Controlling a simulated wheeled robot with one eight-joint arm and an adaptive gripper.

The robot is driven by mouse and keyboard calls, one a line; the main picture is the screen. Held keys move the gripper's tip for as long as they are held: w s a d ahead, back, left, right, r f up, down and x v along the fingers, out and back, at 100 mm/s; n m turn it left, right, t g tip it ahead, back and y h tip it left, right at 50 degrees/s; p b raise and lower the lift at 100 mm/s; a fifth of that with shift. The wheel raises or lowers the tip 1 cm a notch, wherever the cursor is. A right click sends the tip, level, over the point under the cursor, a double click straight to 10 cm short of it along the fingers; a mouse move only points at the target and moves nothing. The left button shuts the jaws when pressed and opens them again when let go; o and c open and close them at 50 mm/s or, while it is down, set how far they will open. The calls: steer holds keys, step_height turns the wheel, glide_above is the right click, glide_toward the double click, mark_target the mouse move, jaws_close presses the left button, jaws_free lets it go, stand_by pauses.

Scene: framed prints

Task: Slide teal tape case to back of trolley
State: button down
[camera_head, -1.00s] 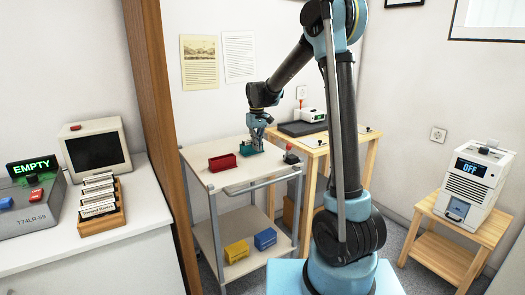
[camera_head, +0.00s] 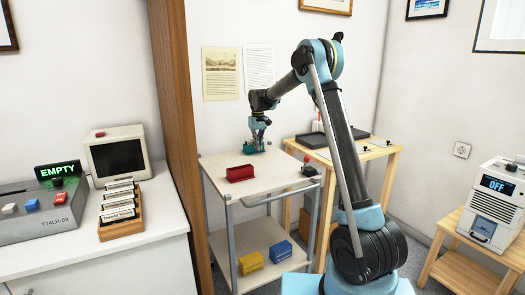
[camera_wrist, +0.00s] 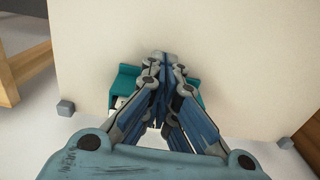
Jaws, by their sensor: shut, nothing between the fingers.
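The teal tape case (camera_head: 248,149) stands on the top shelf of the trolley (camera_head: 275,179), at its back edge near the wall. In the wrist view the case (camera_wrist: 126,76) shows on both sides of my fingers, close to one shelf edge; its middle is hidden behind them. My gripper (camera_head: 258,146) points down at the case, with fingertips together and nothing held. In the wrist view the fingertips (camera_wrist: 163,58) overlap the case; I cannot tell whether they touch it.
A red open box (camera_head: 240,173) stands in front of the case on the shelf. A small dark item with a red top (camera_head: 308,167) is at the right. Yellow (camera_head: 251,262) and blue (camera_head: 280,253) boxes sit on the lower shelf. A wooden table (camera_head: 360,153) adjoins the trolley.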

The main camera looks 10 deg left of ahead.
steer(key=shift+w+a, duration=0.45)
steer(key=shift+w, duration=0.2)
steer(key=shift+s+d, duration=0.1)
steer(key=shift+s+d, duration=0.2)
steer(key=shift+s, duration=0.05)
steer(key=s+d, duration=0.2)
steer(key=shift+s+r, duration=0.1)
steer(key=shift+s, duration=0.2)
step_height(320, 180, up, 9)
steer(key=s+d+r+m+t, duration=0.1)
steer(key=s+d+r+m, duration=0.1)
steer(key=s+d, duration=1.05)
steer(key=s+d+r+m, duration=0.1)
steer(key=s+d+r, duration=0.2)
steer(key=s+d, duration=0.9)
steer(key=s+d+f+m, duration=0.1)
steer(key=s+d+f, duration=0.3)
steer(key=s+f, duration=0.5)
steer(key=s+d+f+m+t, duration=0.1)
steer(key=s+d+f, duration=0.4)
steer(key=s+f, duration=0.5)
steer(key=s+m, duration=0.1)
steer(key=s, duration=0.7)
steer(key=shift+f+m, duration=0.15)
steer(key=shift+m, duration=0.15)
